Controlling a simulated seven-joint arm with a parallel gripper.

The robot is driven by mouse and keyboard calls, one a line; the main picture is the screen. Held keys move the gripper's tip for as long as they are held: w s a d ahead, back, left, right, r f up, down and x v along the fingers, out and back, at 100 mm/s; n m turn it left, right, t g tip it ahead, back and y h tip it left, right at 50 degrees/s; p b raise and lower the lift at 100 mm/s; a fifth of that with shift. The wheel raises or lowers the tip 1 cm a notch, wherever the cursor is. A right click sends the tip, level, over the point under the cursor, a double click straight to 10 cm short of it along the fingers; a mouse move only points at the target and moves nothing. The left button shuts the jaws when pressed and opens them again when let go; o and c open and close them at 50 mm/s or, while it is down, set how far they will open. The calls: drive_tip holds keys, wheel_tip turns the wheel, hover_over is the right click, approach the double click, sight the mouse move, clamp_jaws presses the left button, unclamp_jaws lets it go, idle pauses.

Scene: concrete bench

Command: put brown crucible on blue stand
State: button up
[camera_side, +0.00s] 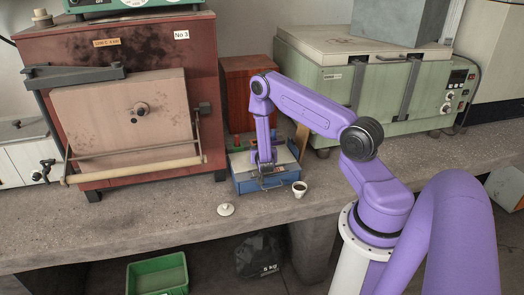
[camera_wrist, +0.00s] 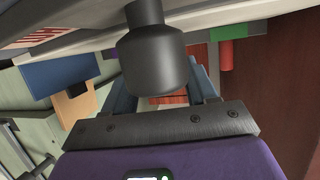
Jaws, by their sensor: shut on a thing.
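My gripper (camera_side: 264,173) is low over a blue box-like stand (camera_side: 250,187) with a pale top, in the middle of the side view. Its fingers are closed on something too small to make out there. In the wrist view, my gripper (camera_wrist: 163,92) points away from the camera. A dark grey rounded body with a narrower neck (camera_wrist: 152,60) blocks the space between its fingers. I cannot tell whether this is the held thing. No clearly brown crucible can be picked out in either view. A blue block (camera_wrist: 60,72) shows at the left of the wrist view.
A white cup with a dark inside (camera_side: 299,190) stands just right of the blue stand. A white lid-like piece (camera_side: 225,210) lies left of it. A red furnace (camera_side: 120,50) and a green machine (camera_side: 385,95) flank the spot. The bench front is mostly clear.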

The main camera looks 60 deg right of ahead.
drive_tip(key=shift+f, duration=0.1)
drive_tip(key=o, duration=1.1)
